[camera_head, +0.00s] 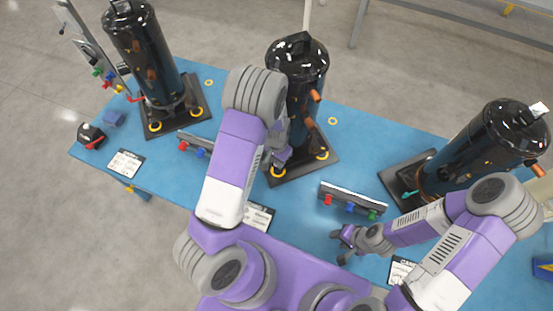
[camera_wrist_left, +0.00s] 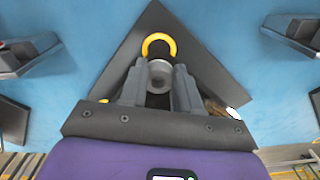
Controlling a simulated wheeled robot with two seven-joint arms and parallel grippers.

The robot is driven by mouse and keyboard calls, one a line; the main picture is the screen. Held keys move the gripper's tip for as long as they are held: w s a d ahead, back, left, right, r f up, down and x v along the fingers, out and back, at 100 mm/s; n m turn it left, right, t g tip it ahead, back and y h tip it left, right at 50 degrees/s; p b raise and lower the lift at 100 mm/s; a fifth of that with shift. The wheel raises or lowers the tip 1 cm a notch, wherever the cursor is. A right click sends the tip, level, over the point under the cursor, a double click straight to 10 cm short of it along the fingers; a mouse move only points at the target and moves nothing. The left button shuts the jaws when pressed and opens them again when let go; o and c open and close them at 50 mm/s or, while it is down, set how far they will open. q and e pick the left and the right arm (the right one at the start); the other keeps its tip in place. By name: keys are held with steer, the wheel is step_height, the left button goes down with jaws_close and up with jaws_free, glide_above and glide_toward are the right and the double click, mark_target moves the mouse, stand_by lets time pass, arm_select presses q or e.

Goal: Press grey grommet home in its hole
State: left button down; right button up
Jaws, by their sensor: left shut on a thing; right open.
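My left gripper (camera_wrist_left: 158,88) is shut on a small grey round grommet (camera_wrist_left: 160,72), held between its two fingertips. Just beyond it, a yellow ring (camera_wrist_left: 147,42) lies near the corner of a black base plate (camera_wrist_left: 205,70). The grommet overlaps the ring's near side and hides part of the dark middle; I cannot tell whether they touch. In the head view, my left gripper (camera_head: 281,156) is low beside the middle black compressor (camera_head: 300,62), over its base plate (camera_head: 300,169). The grommet is not distinguishable there. My right gripper (camera_head: 346,243) is open and empty over the blue table.
Black compressors stand at left (camera_head: 142,50) and right (camera_head: 485,150) on the blue table (camera_head: 235,95). A bar with coloured knobs (camera_head: 352,200) lies near my right gripper. A loose yellow ring (camera_head: 332,121) lies behind the middle plate. A black-and-red box (camera_head: 90,136) stands at left.

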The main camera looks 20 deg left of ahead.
mark_target(276, 162)
arm_select(q)
steer(key=shift+f+b, duration=0.65)
steer(key=shift+f, duration=0.25)
arm_select(e)
steer(key=shift+f, duration=0.75)
arm_select(q)
steer(key=c, duration=0.7)
jaws_free()
step_height(276, 162, up, 8)
steer(key=shift+f+p, duration=0.2)
steer(key=shift+p, duration=0.55)
arm_select(e)
steer(key=shift+r, duration=0.8)
arm_select(q)
steer(key=shift+s+f, duration=0.1)
